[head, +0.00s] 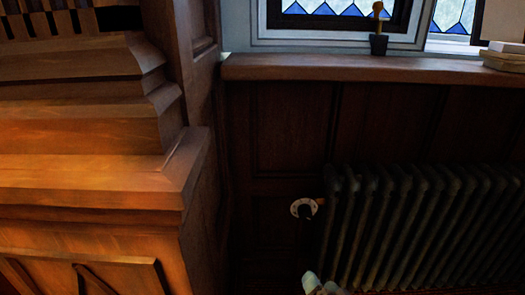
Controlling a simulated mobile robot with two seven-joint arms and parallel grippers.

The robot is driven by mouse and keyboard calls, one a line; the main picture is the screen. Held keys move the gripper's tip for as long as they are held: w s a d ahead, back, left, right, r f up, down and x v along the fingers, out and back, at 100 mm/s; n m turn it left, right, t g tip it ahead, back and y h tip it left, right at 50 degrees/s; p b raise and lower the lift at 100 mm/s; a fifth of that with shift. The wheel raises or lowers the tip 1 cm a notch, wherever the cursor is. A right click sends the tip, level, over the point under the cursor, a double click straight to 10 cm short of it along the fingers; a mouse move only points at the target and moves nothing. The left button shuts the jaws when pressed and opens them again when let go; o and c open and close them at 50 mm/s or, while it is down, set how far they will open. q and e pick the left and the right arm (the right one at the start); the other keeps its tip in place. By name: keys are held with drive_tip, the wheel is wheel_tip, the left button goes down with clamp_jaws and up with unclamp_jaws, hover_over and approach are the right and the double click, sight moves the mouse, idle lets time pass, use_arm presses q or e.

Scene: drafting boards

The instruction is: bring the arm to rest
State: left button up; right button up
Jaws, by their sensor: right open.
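The rest of the right arm is below the picture. My left gripper is not in view.
A dark ribbed radiator (420,230) stands along the panelled wall, with a round pale valve (303,208) at its left end. A wooden sill (370,69) above holds a small dark object (379,43) and stacked books (504,58). Heavy stepped woodwork (100,175) fills the left.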

use_arm(q)
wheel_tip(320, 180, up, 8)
drive_tip(key=p, duration=0.7)
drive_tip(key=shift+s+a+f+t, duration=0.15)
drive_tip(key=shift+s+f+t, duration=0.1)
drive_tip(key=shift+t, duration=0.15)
use_arm(e)
drive_tip(key=s+d+n+g+h, duration=0.1)
drive_tip(key=s+d, duration=0.3)
drive_tip(key=s, duration=0.5)
drive_tip(key=s+d+n+g+h, duration=0.1)
drive_tip(key=s+d+n+g, duration=0.1)
drive_tip(key=s, duration=0.7)
drive_tip(key=s+d+n+g+h, duration=0.2)
drive_tip(key=s+d+n, duration=0.2)
drive_tip(key=s+d, duration=0.3)
drive_tip(key=s, duration=0.3)
drive_tip(key=shift+r, duration=0.4)
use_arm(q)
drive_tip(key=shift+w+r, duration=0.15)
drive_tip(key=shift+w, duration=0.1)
